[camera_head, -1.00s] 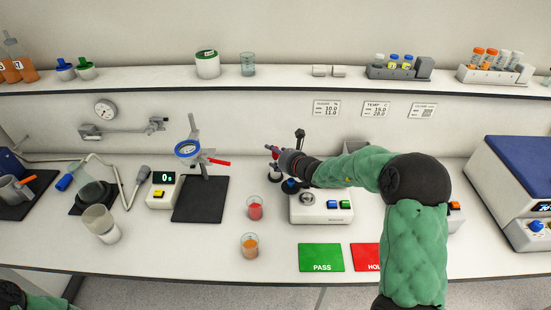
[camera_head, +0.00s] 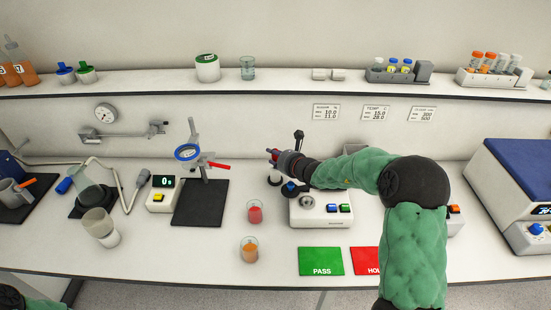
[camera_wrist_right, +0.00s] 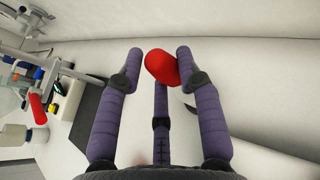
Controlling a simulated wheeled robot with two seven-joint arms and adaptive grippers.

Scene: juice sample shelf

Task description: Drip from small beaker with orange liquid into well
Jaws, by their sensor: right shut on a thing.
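The small beaker with orange liquid (camera_head: 250,252) stands upright on the bench, left of the PASS mat. The well appears to be the round metal recess (camera_head: 306,203) on top of the white instrument (camera_head: 320,215). My right gripper (camera_head: 274,155) is above and behind the instrument, shut on a red bulb-like piece. In the right wrist view this red bulb (camera_wrist_right: 161,67) sits between the purple fingers. What lies below the bulb is hidden. My left gripper is not in view; only part of my left arm shows at the bottom left corner.
A beaker with red liquid (camera_head: 255,213) stands just behind the orange one. The green PASS mat (camera_head: 321,261) and red mat (camera_head: 366,260) lie in front of the instrument. A black pad (camera_head: 200,205) and a scale (camera_head: 163,198) are to the left.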

